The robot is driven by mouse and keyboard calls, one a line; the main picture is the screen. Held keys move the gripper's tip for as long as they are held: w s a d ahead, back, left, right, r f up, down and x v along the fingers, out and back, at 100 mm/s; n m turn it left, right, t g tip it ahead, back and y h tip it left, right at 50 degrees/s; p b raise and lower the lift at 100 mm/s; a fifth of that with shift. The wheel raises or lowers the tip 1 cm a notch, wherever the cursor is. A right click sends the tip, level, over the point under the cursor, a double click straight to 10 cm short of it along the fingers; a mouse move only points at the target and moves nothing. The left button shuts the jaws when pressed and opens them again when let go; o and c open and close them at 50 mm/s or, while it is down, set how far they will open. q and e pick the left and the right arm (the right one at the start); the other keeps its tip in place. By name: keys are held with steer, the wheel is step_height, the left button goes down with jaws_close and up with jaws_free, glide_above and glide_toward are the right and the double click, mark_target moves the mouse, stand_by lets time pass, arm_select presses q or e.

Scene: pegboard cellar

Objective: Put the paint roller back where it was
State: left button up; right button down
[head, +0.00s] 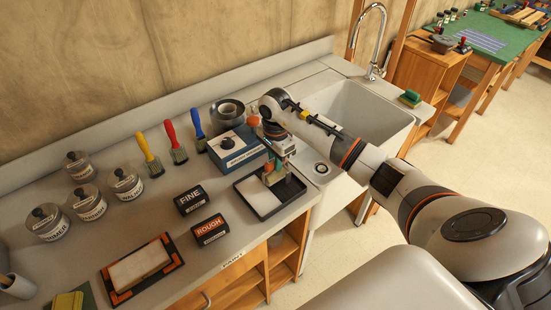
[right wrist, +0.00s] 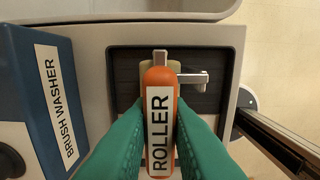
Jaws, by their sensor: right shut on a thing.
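The paint roller has an orange handle labelled ROLLER (right wrist: 160,120), a metal frame and a pale roller head. My right gripper (right wrist: 160,150) is shut on the handle, with a green finger on each side. In the head view the gripper (head: 275,158) points down, and the roller head (head: 271,178) is over the back part of the dark paint tray (head: 262,213). I cannot tell whether the roller head touches the tray. My left gripper is not in view.
The blue BRUSH WASHER box (head: 235,148) stands close left of the tray. FINE (head: 190,199) and ROUGH (head: 209,230) blocks lie nearby. Several brushes (head: 175,145) and jars (head: 88,203) stand farther left. The sink (head: 345,115) is behind my right arm.

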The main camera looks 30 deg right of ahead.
steer(key=shift+f, duration=0.1)
steer(key=shift+f, duration=0.15)
steer(key=c, duration=1.4)
jaws_free()
steer(key=shift+o, duration=0.2)
steer(key=shift+r, duration=0.4)
step_height(320, 180, up, 12)
steer(key=b, duration=0.3)
steer(key=shift+b, duration=0.35)
steer(key=shift+f, duration=0.15)
